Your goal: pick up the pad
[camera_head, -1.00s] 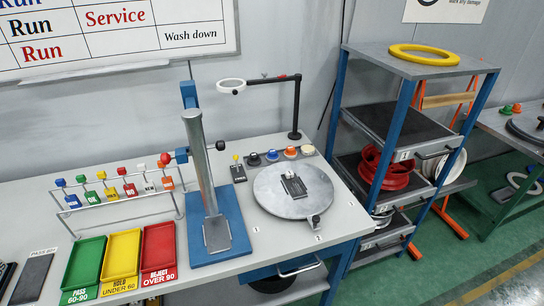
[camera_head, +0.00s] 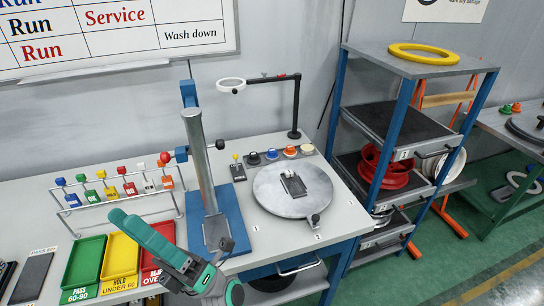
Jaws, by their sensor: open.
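A small dark pad-like piece with a pale part (camera_head: 293,185) lies near the middle of the round grey turntable (camera_head: 268,200). I take this to be the pad, though its details are too small to be sure. My teal gripper (camera_head: 134,238) is at the lower left, over the yellow and red trays. It appears open and empty. It is well to the left of the turntable and apart from the piece. It hides parts of the trays and of the blue stand's base.
A grey column on a blue base (camera_head: 232,220) stands between my gripper and the turntable. A black-armed magnifier (camera_head: 297,105) rises behind the turntable. A rack of coloured-handled tools (camera_head: 115,196) stands at left. A blue-framed shelf (camera_head: 398,115) stands at right.

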